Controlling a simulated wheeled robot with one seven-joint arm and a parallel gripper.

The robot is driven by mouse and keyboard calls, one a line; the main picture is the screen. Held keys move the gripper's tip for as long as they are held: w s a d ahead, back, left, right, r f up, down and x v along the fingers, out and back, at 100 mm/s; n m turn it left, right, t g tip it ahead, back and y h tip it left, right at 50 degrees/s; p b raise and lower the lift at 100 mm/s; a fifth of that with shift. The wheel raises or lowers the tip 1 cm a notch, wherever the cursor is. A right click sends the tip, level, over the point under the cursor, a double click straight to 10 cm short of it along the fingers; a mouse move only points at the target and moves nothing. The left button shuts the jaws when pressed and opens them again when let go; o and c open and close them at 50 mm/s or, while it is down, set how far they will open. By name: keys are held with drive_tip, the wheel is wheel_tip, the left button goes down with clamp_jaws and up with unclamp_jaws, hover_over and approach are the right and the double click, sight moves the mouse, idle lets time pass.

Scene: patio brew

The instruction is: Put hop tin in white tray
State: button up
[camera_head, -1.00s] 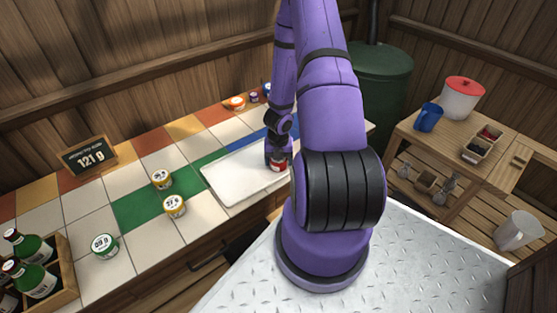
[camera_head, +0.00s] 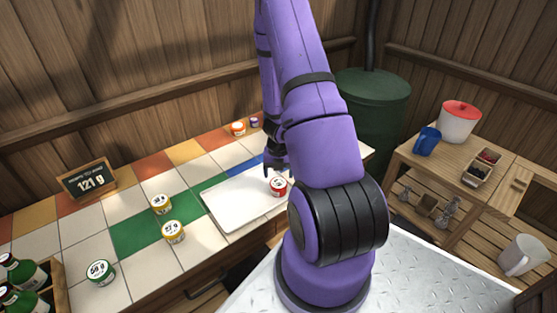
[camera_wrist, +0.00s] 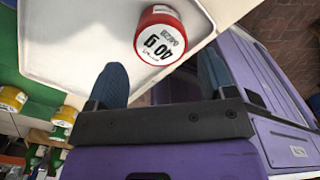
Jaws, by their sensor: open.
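A red tin with a white lid (camera_head: 278,186) stands upright on the right part of the white tray (camera_head: 228,208). In the wrist view the lid of the red tin (camera_wrist: 160,42) reads "40 g", and the white tray (camera_wrist: 75,45) spreads under it. My gripper (camera_head: 277,167) is just above and behind the tin, apart from it. In the wrist view my gripper (camera_wrist: 163,78) has its two fingers spread wide with nothing between them.
Two yellow tins (camera_head: 161,204) (camera_head: 173,232) and a green tin (camera_head: 100,272) stand left of the tray. An orange tin (camera_head: 238,128) and a purple tin (camera_head: 254,122) stand at the back. A chalkboard (camera_head: 89,180) reads "121 g". Green bottles (camera_head: 22,272) stand in a crate at lower left.

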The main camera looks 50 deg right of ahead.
sight(278, 182)
drive_tip(key=w+a+r+n+t+y, duration=0.1)
drive_tip(key=w+a+r+n, duration=0.1)
drive_tip(key=a+r+n, duration=0.65)
drive_tip(key=w+a+r+n+t+y, duration=0.1)
drive_tip(key=a+r+n, duration=0.2)
drive_tip(key=r+n, duration=0.55)
drive_tip(key=w+a+r+n+t, duration=0.15)
drive_tip(key=a+r+n, duration=0.35)
drive_tip(key=r, duration=0.8)
drive_tip(key=s+a+r+n+t+h, duration=0.1)
drive_tip(key=s+a+r+n, duration=0.4)
drive_tip(key=n, duration=0.7)
drive_tip(key=s+a+r+n+h, duration=0.1)
drive_tip(key=s+a+r+n, duration=0.4)
drive_tip(key=s+r+n, duration=0.5)
drive_tip(key=s+n, duration=0.1)
drive_tip(key=n, duration=0.1)
drive_tip(key=shift+r+n+t, duration=0.15)
drive_tip(key=shift+n+t, duration=0.15)
drive_tip(key=shift+t, duration=0.05)
drive_tip(key=shift+c, duration=0.2)
